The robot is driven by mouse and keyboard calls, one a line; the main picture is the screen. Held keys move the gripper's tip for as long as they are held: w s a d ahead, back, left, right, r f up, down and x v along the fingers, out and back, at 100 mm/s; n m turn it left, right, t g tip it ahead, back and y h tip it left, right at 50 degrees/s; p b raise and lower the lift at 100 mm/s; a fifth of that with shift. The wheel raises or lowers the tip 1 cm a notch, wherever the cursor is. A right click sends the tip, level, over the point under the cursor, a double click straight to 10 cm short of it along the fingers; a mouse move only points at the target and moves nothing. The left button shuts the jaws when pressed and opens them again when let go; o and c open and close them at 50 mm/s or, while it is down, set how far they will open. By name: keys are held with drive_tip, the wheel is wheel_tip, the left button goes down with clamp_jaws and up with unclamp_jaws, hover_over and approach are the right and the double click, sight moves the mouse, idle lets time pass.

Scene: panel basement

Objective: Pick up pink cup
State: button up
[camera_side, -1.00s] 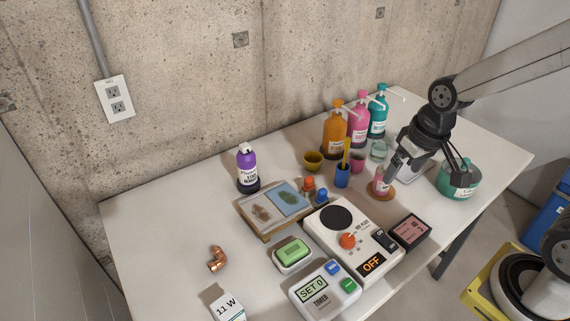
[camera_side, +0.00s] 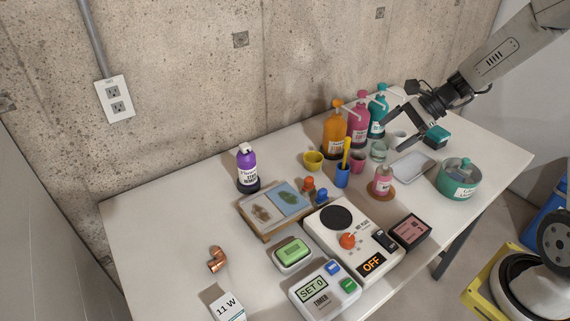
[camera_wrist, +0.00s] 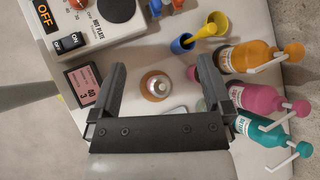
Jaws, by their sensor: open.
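The pink cup (camera_side: 357,161) stands on the table in the side view, between the yellow cup (camera_side: 313,160) and a clear glass cup (camera_side: 379,151). In the wrist view the pink cup (camera_wrist: 192,73) shows only as a sliver beside a finger, which hides most of it. My gripper (camera_side: 381,127) is open and empty, raised above the table to the right of the pink cup and near the pump bottles. In the wrist view my gripper (camera_wrist: 161,68) has its fingers wide apart, with a small pink-labelled bottle (camera_wrist: 156,87) seen between them.
Orange (camera_side: 336,132), pink (camera_side: 358,130) and teal (camera_side: 377,115) pump bottles stand behind the cups. A blue cup (camera_side: 342,177) holding a yellow utensil is in front. A tray (camera_side: 411,165) and teal pot (camera_side: 459,188) are right.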

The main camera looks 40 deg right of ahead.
drive_tip(key=w+d+m+t, duration=0.4)
drive_tip(key=d+m+t, duration=0.3)
drive_tip(key=d, duration=0.5)
drive_tip(key=m+g, duration=0.1)
approach(357, 162)
drive_tip(key=d, duration=0.3)
drive_tip(key=shift+s, duration=0.15)
drive_tip(key=x, duration=0.5)
drive_tip(key=shift+w+a+f, duration=0.1)
drive_tip(key=shift+w+a, duration=0.1)
drive_tip(key=shift+w, duration=0.05)
drive_tip(key=shift+w+a+f, duration=0.2)
drive_tip(key=shift+w+a, duration=0.1)
drive_tip(key=shift+w, duration=0.15)
drive_tip(key=shift+x, duration=2.6)
drive_tip(key=shift+w+d, duration=0.1)
